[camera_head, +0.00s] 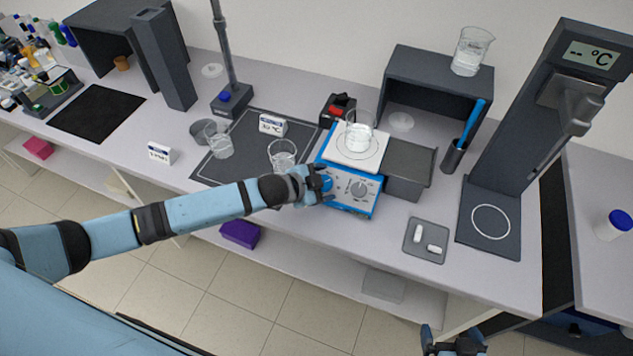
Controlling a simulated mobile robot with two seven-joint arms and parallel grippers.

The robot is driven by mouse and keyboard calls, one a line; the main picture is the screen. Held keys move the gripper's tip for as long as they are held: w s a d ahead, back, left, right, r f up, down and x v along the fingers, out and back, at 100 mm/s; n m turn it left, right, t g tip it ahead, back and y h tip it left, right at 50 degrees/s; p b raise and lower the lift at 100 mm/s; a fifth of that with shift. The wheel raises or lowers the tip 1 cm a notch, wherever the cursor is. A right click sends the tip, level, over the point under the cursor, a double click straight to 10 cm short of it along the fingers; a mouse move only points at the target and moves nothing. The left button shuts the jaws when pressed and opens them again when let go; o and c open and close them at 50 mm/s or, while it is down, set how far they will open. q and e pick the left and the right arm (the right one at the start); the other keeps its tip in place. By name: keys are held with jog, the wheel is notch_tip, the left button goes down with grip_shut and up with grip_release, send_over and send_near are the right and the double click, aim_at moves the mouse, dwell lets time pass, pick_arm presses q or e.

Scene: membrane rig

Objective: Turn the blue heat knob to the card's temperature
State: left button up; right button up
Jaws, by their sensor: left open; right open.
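The blue stirring hotplate (340,200) stands near the front edge of the bench, with a white top plate (371,158) carrying a beaker of clear liquid (357,137). Its front has a blue knob (327,184) on the left and a grey knob (359,189) on the right. My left gripper (321,184) is open at the blue knob, its fingers seemingly above and below it; I cannot tell whether they touch. A card with a °C value (272,125) stands behind on the dark mat; its digits are too small to read surely. My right gripper (454,341) is open and empty, low in front of the bench.
Two beakers (219,144) (282,155) stand on the dark mat (243,163). Another card (161,153) stands left. A grey box (408,168) adjoins the hotplate. A tray with stir bars (426,240) and a temperature stand (490,222) are right.

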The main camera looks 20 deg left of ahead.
pick_arm(q)
jog(key=b+v, duration=0.2)
jog(key=v, duration=1.1)
jog(key=shift+s+a+r, duration=0.2)
jog(key=shift+s, duration=0.05)
